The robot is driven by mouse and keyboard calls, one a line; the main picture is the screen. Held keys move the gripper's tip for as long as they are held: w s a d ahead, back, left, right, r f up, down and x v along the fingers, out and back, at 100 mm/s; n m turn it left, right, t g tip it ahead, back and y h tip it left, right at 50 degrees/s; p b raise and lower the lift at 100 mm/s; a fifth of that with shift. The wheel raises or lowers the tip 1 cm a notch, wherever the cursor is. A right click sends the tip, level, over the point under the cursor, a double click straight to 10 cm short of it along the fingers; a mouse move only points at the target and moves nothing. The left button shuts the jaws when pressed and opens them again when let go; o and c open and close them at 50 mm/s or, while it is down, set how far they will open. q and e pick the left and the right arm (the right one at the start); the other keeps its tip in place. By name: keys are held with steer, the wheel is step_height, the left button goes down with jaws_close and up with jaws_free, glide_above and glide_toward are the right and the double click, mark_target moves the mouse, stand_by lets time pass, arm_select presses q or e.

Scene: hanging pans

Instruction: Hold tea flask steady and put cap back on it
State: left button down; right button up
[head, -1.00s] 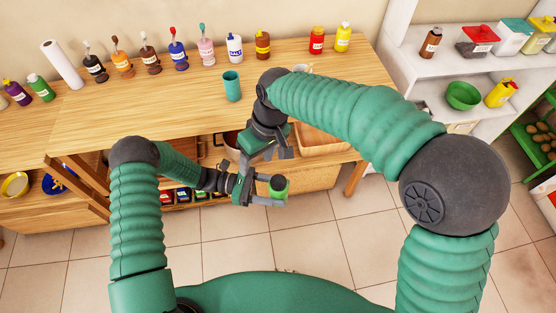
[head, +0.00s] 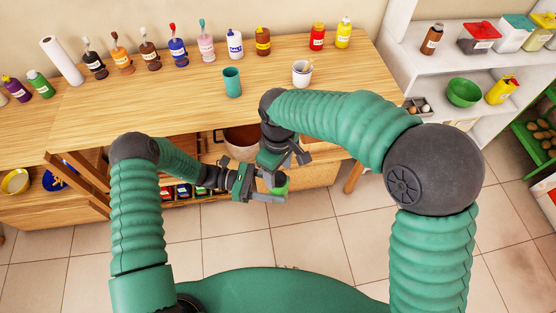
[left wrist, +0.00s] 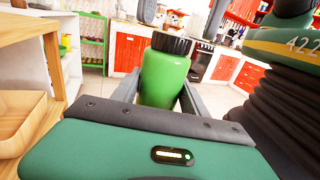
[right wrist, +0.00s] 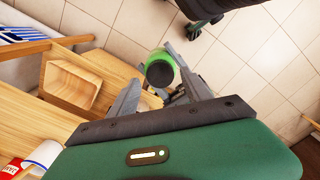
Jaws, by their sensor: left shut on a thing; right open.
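The green tea flask (head: 281,188) is held upright by my left gripper (head: 266,190), off the table's front edge. The left wrist view shows its green body (left wrist: 164,78) between the fingers, with a dark ribbed top (left wrist: 171,43). I cannot tell whether this top is a cap or the flask's neck. In the right wrist view I look at the dark round top (right wrist: 160,73) with green around it. My right gripper (head: 292,158) is open and empty, above and close to the flask. A teal cup-like piece (head: 232,82) stands on the table.
The wooden table (head: 150,115) has a clear middle and a row of bottles along its back. A white cup (head: 301,74) stands at its right end. A reddish pot (head: 241,143) and a wooden tray (right wrist: 72,85) sit below or near its front. Tiled floor lies open in front.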

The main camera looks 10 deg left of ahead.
steer(key=shift+f, duration=1.1)
steer(key=shift+c, duration=0.5)
jaws_close()
steer(key=shift+o, duration=1.4)
jaws_free()
steer(key=shift+r, duration=0.1)
step_height(320, 180, up, 12)
steer(key=shift+w, duration=0.1)
